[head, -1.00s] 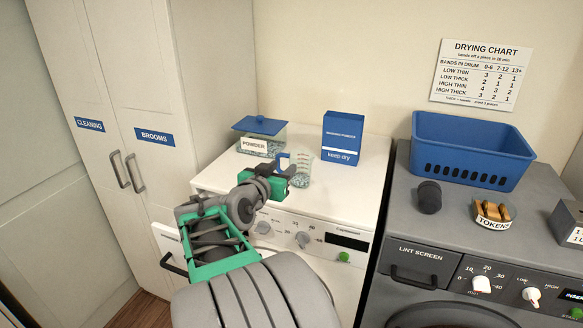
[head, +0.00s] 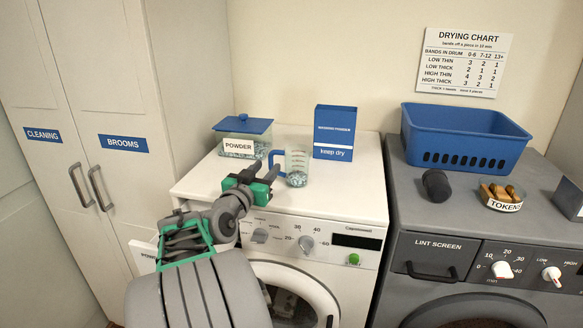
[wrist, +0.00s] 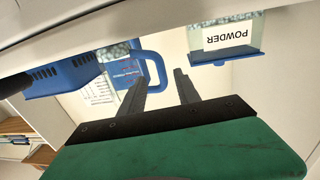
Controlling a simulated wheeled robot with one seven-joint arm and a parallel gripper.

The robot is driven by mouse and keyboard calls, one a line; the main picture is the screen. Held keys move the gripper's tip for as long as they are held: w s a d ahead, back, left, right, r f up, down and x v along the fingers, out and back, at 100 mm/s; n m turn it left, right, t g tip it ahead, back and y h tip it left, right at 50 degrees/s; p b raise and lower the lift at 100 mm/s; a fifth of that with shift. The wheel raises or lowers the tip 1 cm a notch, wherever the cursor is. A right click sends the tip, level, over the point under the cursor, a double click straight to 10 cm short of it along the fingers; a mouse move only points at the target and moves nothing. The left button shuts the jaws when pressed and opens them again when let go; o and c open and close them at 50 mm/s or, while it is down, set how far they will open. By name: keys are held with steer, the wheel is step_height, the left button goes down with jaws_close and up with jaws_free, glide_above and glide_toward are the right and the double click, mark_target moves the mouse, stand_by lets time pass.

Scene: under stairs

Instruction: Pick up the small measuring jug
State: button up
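The small measuring jug (head: 298,169) is clear, with markings, pale contents low inside and a blue handle on its left. It stands upright on the white washing machine (head: 350,196), near the front. My gripper (head: 267,175) is just left of and in front of the jug, by the handle. In the wrist view, which is upside down, my gripper (wrist: 159,78) is open, with two dark fingers apart. The jug's blue handle (wrist: 161,70) shows between and beyond the fingertips. I cannot tell whether it is within their reach. Nothing is held.
A blue-lidded POWDER tub (head: 243,139) stands behind left of the jug, and a blue powder box (head: 335,132) behind right. On the grey dryer (head: 415,205) are a blue basket (head: 466,138), a dark cylinder (head: 436,184) and a token dish (head: 501,196). Tall cupboards (head: 110,100) stand left.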

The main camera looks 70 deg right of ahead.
mark_target(270, 164)
steer(key=d, duration=0.1)
steer(key=d+p, duration=0.1)
steer(key=d, duration=0.1)
steer(key=d+p, duration=0.1)
steer(key=d, duration=0.1)
steer(key=shift+w+f, duration=0.25)
steer(key=shift+a, duration=0.15)
jaws_close()
stand_by(0.9)
